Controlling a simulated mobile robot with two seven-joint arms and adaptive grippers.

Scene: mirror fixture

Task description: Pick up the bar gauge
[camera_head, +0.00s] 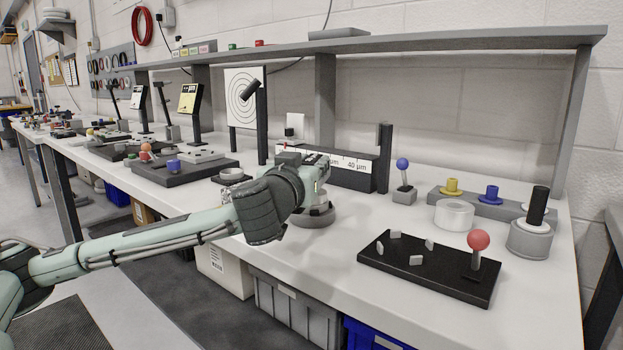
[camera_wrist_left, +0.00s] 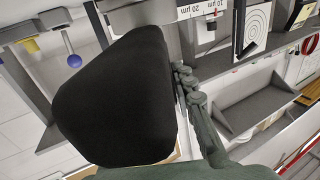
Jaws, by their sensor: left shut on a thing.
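My left gripper (camera_head: 317,172) reaches over the bench in front of a dark box with a white scale strip (camera_head: 352,163) marked in µm. The strip also shows at the top of the left wrist view (camera_wrist_left: 203,9). This box is the most gauge-like thing in view, but I cannot confirm that it is the bar gauge. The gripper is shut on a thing. A large black shape (camera_wrist_left: 120,100) fills much of the wrist view beside a grey-green finger (camera_wrist_left: 200,115). It may be the held thing. My wrist hides the grip in the head view. My right gripper is not in view.
A grey round base (camera_head: 313,217) stands just below my left gripper. To the right are a black board (camera_head: 440,278) with a red-ball stick, a white ring (camera_head: 454,214) and a black-handled grey cylinder (camera_head: 530,238). A shelf (camera_head: 440,42) runs above. The front middle is clear.

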